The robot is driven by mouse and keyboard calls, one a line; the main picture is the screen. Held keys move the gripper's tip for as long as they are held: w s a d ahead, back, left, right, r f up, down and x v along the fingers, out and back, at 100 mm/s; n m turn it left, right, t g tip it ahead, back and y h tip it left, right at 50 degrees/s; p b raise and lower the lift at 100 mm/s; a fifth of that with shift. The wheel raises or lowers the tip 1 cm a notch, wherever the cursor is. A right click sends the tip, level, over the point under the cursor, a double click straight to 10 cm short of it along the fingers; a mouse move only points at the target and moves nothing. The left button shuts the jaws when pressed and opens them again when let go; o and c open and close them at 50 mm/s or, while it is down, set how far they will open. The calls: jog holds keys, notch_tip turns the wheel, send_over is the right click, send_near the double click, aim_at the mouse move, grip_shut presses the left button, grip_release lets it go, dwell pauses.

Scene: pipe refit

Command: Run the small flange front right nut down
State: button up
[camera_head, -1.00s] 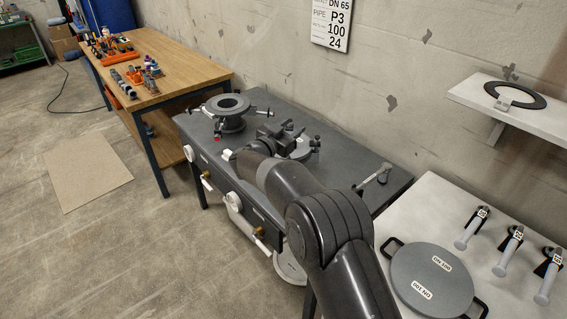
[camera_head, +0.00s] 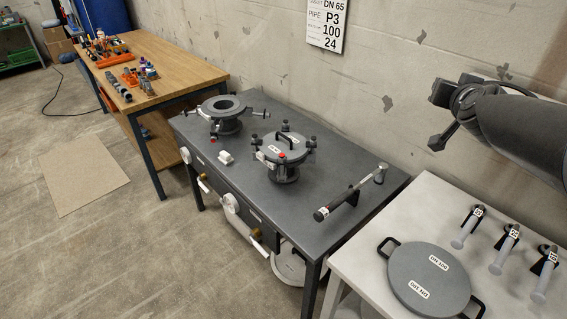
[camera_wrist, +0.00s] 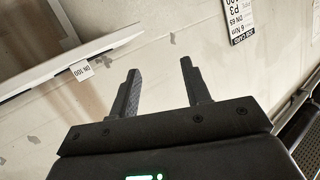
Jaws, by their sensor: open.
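The small flange (camera_head: 284,173) stands on the dark bench and carries a grey lid (camera_head: 277,147) with a black handle. Dark bolts and nuts sit around its rim, and a red mark shows at its front. The front right nut is too small to tell apart clearly.
A larger open flange (camera_head: 228,124) stands left on the bench, with a small white block (camera_head: 226,157) before it. A long-handled tool (camera_head: 350,195) lies to the right. A big round lid (camera_head: 430,279) and several grey-handled tools (camera_head: 506,248) occupy the white table. The shelf (camera_wrist: 75,66) is near my gripper.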

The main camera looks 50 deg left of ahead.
jog(key=s+d+f+m+g+h, duration=0.15)
jog(key=s+d+f, duration=0.35)
jog(key=d, duration=0.5)
jog(key=s+d+f+g+h, duration=0.2)
jog(key=s+d+f+h, duration=0.1)
jog(key=s+d, duration=0.5)
jog(key=s+d+f+g+h, duration=0.1)
jog(key=s+d+f+h, duration=0.3)
jog(key=d, duration=0.7)
jog(key=w+a+f+n+y, duration=0.2)
jog(key=w+a+f, duration=0.15)
jog(key=a, duration=0.35)
jog(key=w+a+f+n+y, duration=0.2)
jog(key=w+a, duration=0.3)
jog(key=a, duration=0.2)
jog(key=n+y, duration=0.5)
jog(key=y, duration=0.7)
send_near(283, 160)
jog(key=x, duration=0.9)
jog(key=shift+c, duration=0.4)
